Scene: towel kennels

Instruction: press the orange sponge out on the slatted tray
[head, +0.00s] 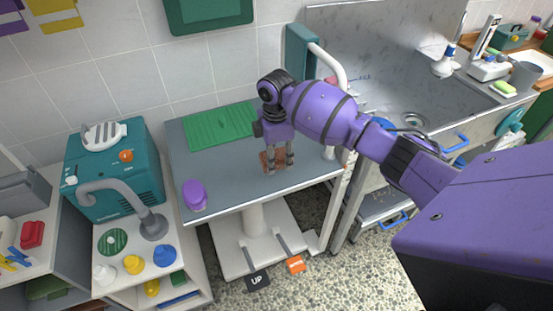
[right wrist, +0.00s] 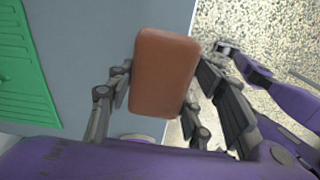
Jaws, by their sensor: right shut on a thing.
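The orange sponge (head: 271,161) is a brownish-orange block with rounded corners. It shows large in the right wrist view (right wrist: 163,74). My right gripper (head: 277,164) points down and is shut on it, with fingers on opposite sides. The gripper is over the right part of the grey-blue table (head: 232,178); I cannot tell the sponge's exact height above the top. The green slatted tray (head: 215,127) lies at the back left of the table, apart from the sponge. Its edge also shows in the right wrist view (right wrist: 25,75).
A purple cylinder (head: 195,195) stands at the table's front left. A teal machine (head: 117,170) and a grey curved-neck fixture (head: 150,220) stand left of the table. A steel sink (head: 411,120) is at the right. Foot pedals (head: 257,280) lie on the floor.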

